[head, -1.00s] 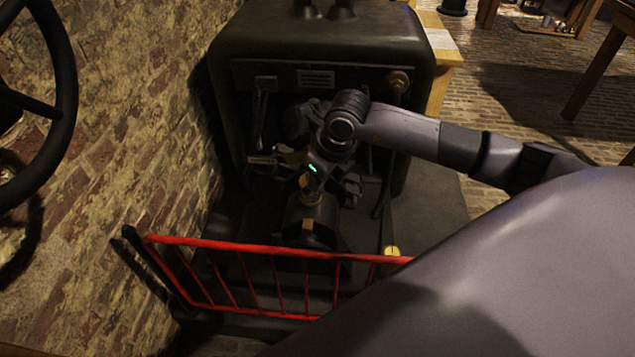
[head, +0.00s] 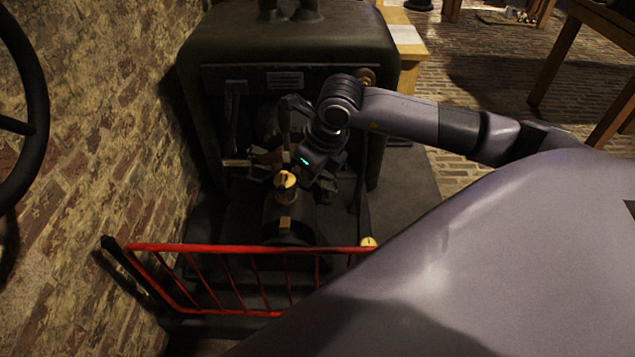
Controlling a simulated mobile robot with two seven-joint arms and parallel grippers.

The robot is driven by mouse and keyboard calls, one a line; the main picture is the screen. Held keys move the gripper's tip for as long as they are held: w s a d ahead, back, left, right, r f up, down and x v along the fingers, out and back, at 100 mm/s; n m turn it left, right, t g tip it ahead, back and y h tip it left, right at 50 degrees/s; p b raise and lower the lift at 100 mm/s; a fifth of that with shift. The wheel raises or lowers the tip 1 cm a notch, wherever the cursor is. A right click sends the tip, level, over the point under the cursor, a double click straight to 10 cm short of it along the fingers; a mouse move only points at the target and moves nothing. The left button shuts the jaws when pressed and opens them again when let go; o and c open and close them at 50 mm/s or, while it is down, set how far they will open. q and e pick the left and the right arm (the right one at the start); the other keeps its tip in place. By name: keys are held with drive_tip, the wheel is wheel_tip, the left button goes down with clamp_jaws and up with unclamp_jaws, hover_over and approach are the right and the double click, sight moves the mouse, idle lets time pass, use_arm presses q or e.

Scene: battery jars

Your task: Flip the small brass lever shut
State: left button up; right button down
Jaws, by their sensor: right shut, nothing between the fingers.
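My right gripper (head: 292,165) is over the dark machine's front, shut with nothing in its fingers. Its fingertips are dark against dark parts and hard to make out. A small brass piece (head: 286,180) shows just below it, on top of a dark upright cylinder (head: 287,212). The gripper is close to this piece; I cannot tell whether they touch. Another brass piece (head: 237,162) sticks out left of the gripper. I cannot tell for sure which brass piece is the lever, or its position. My left gripper is not in view.
The dark machine housing (head: 290,45) stands behind the gripper. A red railing (head: 225,249) crosses in front of the machine. A brick wall (head: 95,150) and a dark handwheel (head: 38,110) are at left. A round brass knob (head: 368,241) sits near the railing's right end.

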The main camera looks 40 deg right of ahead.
drive_tip(key=s, duration=0.1)
drive_tip(key=s+a+r, duration=0.1)
drive_tip(key=s, duration=0.1)
drive_tip(key=s+a+r, duration=0.1)
drive_tip(key=s, duration=0.1)
drive_tip(key=shift+r, duration=0.15)
idle(0.4)
